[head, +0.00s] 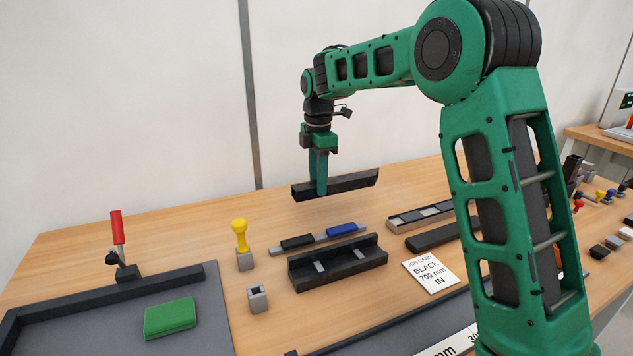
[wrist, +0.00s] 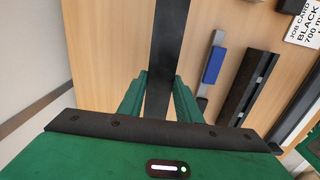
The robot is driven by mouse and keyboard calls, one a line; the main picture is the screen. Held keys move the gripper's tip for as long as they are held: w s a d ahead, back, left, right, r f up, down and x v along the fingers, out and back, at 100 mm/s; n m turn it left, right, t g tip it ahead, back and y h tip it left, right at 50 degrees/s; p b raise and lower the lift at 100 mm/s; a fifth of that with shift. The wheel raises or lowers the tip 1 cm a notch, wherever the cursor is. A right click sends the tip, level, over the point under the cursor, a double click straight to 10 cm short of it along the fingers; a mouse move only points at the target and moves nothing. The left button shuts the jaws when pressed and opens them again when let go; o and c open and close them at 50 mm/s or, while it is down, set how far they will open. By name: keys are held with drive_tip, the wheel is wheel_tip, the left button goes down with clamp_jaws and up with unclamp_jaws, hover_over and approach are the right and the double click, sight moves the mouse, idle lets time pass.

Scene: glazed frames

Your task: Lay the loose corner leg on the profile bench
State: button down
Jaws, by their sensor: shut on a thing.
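A long dark bar, which I take to be the loose corner leg (head: 350,183), hangs level above the table towards the back. My gripper (head: 319,188) is shut on it, left of the bar's middle in the head view. In the wrist view the leg (wrist: 168,45) runs between the two green fingers (wrist: 160,95). A black angled holder with two grey cross strips (head: 338,268) stands on the table in front of and below the leg; it may be the profile bench, but no label shows this. The leg is clear of it.
A rail with black and blue blocks (head: 320,236) lies behind the holder. A yellow-topped piece (head: 240,240) and a grey square socket (head: 257,298) stand to its left. The job card (head: 431,273), a dark bar (head: 445,235) and a tray with pale pads (head: 420,215) lie to its right.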

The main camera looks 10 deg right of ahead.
drive_tip(key=shift+f, duration=3)
drive_tip(key=shift+s+f, duration=0.1)
drive_tip(key=shift+f, duration=0.35)
drive_tip(key=c, duration=1.2)
unclamp_jaws()
